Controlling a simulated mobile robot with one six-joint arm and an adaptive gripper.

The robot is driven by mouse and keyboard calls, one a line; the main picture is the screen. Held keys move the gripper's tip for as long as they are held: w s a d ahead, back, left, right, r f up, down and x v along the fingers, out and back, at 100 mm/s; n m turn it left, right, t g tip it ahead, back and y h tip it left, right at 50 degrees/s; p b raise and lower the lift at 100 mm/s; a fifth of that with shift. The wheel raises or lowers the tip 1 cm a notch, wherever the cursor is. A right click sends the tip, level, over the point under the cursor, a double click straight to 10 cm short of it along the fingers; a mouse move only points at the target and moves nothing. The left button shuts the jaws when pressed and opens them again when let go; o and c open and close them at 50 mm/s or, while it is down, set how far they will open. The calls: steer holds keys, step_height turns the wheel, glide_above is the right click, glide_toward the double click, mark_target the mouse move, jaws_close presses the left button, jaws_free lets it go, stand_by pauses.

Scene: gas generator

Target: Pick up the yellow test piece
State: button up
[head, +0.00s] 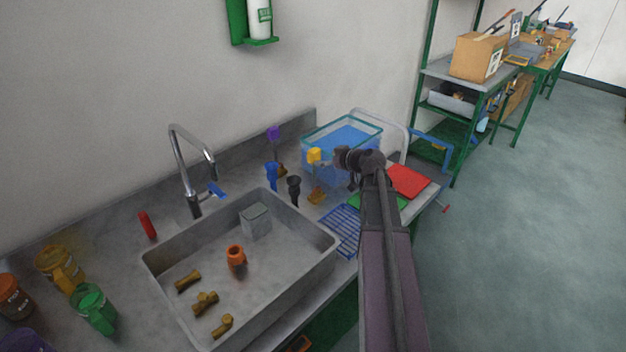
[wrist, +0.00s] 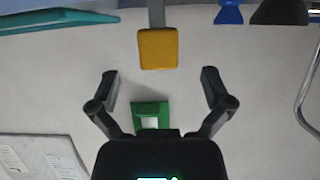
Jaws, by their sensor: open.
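The yellow test piece (head: 314,156) is a small yellow block on top of a grey stem, standing upright on the counter behind the sink's right corner. In the wrist view the yellow block (wrist: 158,48) lies just beyond the fingertips, close to midway between them, with its stem running to the top edge. My gripper (head: 341,156) is just to the right of the block in the head view, at about its height. In the wrist view my gripper (wrist: 160,74) has its two fingers spread wide with nothing between the tips. No contact with the block shows.
A clear bin (head: 342,130) with blue contents stands behind my gripper. A purple-topped piece (head: 273,133), a blue item (head: 271,176) and a black item (head: 293,190) stand left of the yellow one. The faucet (head: 190,165) rises over the sink (head: 160,258). A green wall dispenser (head: 238,22) hangs above.

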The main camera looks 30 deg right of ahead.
mark_target(317, 157)
steer(key=shift+w, duration=0.1)
steer(key=shift+b+x, duration=1)
steer(key=shift+x, duration=1.55)
steer(key=c, duration=1.4)
